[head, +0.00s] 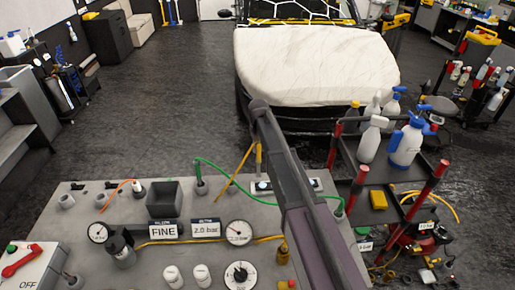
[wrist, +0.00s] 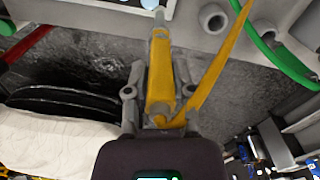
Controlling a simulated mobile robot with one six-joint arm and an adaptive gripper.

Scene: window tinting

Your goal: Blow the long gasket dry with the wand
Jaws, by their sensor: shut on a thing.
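My gripper (wrist: 158,98) is shut on a yellow tool with a grey tip, which looks like the wand (wrist: 161,78). The grey fingers stand on either side of its body. A yellow hose bends away from the wand's near end. In the head view the wand (head: 259,156) shows as a short yellow piece beside my arm, above the back edge of the grey bench (head: 105,245); the gripper is mostly hidden by the arm there. The wand's tip points towards the bench in the wrist view. I cannot pick out the long gasket in either view.
The bench carries a dark square bin (head: 165,194), gauges (head: 238,232), a green hose (head: 225,177) and white knobs. A covered car (head: 315,65) stands beyond. A cart with spray bottles (head: 407,143) is at right. Dark floor at left is clear.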

